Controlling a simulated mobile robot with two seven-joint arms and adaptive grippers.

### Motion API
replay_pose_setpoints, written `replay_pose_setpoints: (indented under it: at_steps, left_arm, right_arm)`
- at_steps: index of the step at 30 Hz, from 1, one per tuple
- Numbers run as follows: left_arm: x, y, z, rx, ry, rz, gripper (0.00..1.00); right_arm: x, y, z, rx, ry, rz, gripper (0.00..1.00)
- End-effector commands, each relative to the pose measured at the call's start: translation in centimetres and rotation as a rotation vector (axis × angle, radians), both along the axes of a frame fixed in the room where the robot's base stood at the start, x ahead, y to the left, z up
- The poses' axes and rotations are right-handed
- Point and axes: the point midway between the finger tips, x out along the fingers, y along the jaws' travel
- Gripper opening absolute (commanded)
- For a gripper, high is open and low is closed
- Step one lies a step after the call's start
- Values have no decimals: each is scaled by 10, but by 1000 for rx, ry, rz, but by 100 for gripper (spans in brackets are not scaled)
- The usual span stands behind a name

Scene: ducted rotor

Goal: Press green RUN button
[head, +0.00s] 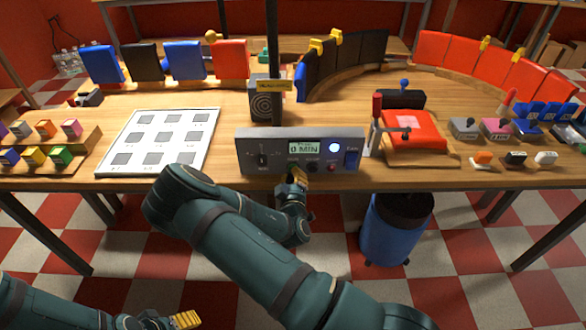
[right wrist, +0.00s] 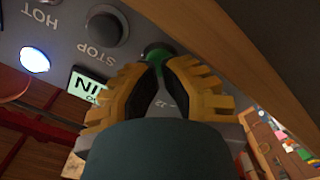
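The grey control panel (head: 247,152) stands at the table's front edge, with a "0 MIN" display, a lit white lamp, a blue switch and several knobs or buttons. In the right wrist view the green button (right wrist: 157,50) shows partly, just beyond my right gripper's fingertips (right wrist: 159,68). The fingertips are together, with nothing between them; they are at or very near the button, and I cannot tell whether they touch it. In the head view my right gripper (head: 297,178) is at the panel's lower front and hides the button.
The dark STOP button (right wrist: 106,25) is close beside the green one. A red button (head: 331,167) sits on the panel's right. A white board (head: 130,142) lies left of the panel; a red press-like fixture (head: 413,131) stands right. A blue bin (head: 385,235) is below the table.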

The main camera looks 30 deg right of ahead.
Motion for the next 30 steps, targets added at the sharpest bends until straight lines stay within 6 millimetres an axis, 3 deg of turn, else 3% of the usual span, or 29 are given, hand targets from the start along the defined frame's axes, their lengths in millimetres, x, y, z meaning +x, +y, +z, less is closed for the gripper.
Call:
replay_pose_setpoints:
  at_steps: [30]
  left_arm:
    - [0, 0, -3, 0, 0, 0, 67]
  right_arm:
    - [11, -7, 0, 0, 0, 0, 0]
